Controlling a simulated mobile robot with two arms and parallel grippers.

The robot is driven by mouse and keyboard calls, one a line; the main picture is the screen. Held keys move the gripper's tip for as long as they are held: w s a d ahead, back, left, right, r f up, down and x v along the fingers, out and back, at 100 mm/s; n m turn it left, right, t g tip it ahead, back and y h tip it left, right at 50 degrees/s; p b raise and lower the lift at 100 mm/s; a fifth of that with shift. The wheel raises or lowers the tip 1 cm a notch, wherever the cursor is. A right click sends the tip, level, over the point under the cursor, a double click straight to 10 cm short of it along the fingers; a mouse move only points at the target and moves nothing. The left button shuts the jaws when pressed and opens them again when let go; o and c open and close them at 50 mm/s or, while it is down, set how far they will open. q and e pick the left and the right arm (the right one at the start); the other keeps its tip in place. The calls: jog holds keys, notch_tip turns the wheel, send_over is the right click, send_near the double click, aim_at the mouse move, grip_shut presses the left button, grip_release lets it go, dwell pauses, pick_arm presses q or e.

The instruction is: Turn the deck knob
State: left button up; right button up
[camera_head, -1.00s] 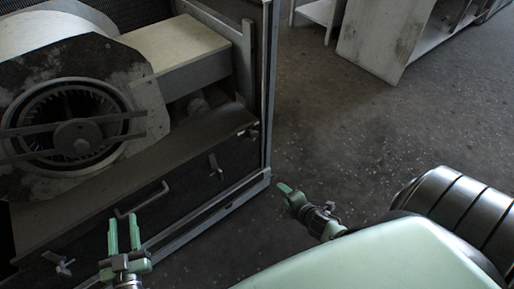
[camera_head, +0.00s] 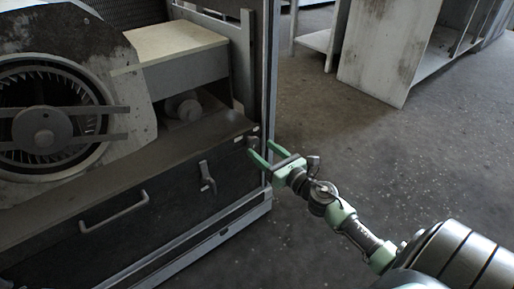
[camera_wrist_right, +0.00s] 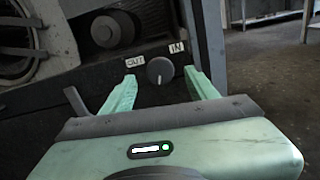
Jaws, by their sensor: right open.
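The deck knob (camera_wrist_right: 160,70) is a small dark round knob with a pale pointer line, between an OUT label (camera_wrist_right: 135,61) and an IN label (camera_wrist_right: 177,47) in the right wrist view. In the head view the knob (camera_head: 253,141) is small, at the right end of the housing's dark front deck. My right gripper (camera_head: 261,151) is open, its green fingers pointing at the knob. In the right wrist view its fingertips (camera_wrist_right: 160,76) lie to either side of the knob; I cannot tell whether they touch it. My left gripper is out of view.
The blower wheel (camera_head: 42,130) sits behind crossbars at the left. A latch lever (camera_head: 207,178) and a bar handle (camera_head: 115,210) stick out of the front panel. A frame post (camera_head: 266,70) stands close right of the knob.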

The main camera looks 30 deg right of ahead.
aim_at(255, 144)
jog(key=shift+w+a, duration=0.1)
jog(key=shift+w, duration=1.65)
grip_shut()
